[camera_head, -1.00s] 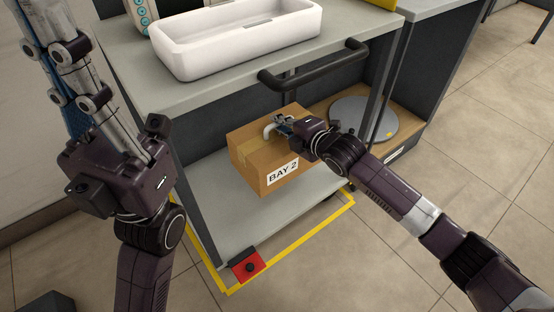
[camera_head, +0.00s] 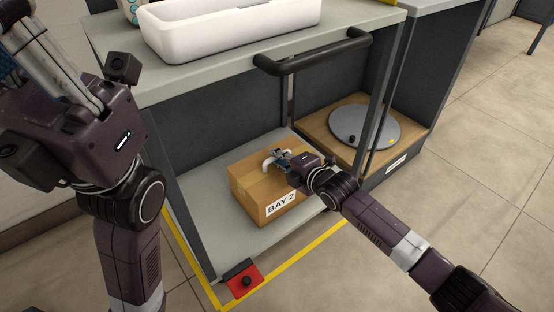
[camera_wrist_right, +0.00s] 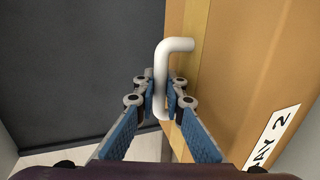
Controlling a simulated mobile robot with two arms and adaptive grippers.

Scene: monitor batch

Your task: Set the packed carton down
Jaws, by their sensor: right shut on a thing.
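The brown carton (camera_head: 248,188), labelled "BAY 2", is closed and upright, low over the grey lower shelf (camera_head: 222,244) of the cart. It looks to be at or very near the shelf; any small gap under it cannot be seen. My right gripper (camera_head: 280,157) is shut on the carton's white handle (camera_head: 268,164). In the right wrist view the blue-padded fingers (camera_wrist_right: 161,95) close on the handle (camera_wrist_right: 161,65), beside the carton face (camera_wrist_right: 240,60). My left gripper (camera_head: 50,60) is raised at the upper left, away from the carton, its fingertips cut off.
A white tray (camera_head: 235,40) sits on the cart top above. A black handle bar (camera_head: 312,54) crosses above the carton. A grey round plate (camera_head: 364,127) lies on the neighbouring wooden shelf at right. A red pedal (camera_head: 243,279) and yellow floor tape (camera_head: 300,255) lie in front.

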